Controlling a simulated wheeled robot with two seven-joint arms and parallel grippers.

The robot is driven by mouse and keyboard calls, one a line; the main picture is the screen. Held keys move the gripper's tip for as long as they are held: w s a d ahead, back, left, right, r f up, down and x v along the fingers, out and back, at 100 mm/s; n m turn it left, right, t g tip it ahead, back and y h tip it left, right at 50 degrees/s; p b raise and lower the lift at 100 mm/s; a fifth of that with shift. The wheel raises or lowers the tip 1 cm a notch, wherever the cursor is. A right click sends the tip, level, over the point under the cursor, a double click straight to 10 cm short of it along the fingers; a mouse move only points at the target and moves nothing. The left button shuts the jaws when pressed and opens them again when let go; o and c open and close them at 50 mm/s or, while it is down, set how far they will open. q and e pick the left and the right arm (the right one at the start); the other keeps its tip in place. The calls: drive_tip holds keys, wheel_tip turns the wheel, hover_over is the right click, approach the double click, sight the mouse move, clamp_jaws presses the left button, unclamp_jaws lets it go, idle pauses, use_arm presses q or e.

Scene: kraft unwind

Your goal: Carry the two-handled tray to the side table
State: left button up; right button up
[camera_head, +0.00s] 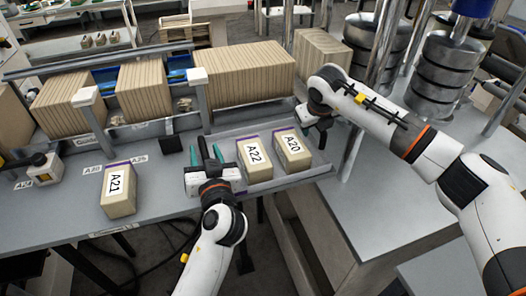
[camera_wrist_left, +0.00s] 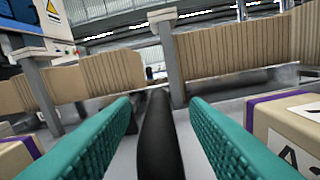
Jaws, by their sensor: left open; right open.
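The grey tray (camera_head: 305,176) lies on the workbench with two tan boxes on it, labelled A22 (camera_head: 254,158) and A20 (camera_head: 292,150). My left gripper (camera_head: 206,154) is at the tray's left end, teal fingers apart. In the left wrist view a black bar (camera_wrist_left: 158,140), apparently the tray's left handle, stands between the open fingers with gaps on both sides. My right gripper (camera_head: 311,120) is at the tray's far right end, open; its fingers and the right handle are mostly hidden. I cannot tell for certain which surface is the side table.
A tan box labelled A21 (camera_head: 118,190) stands on the bench left of my left gripper. A rack with rows of kraft packs (camera_head: 237,75) runs behind the tray.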

use_arm(q)
drive_tip(key=shift+c, duration=0.5)
use_arm(e)
drive_tip(key=shift+s, duration=0.1)
drive_tip(key=shift+c, duration=0.4)
use_arm(q)
clamp_jaws()
use_arm(e)
clamp_jaws()
use_arm(q)
drive_tip(key=shift+r, duration=0.15)
use_arm(e)
drive_tip(key=shift+r, duration=0.2)
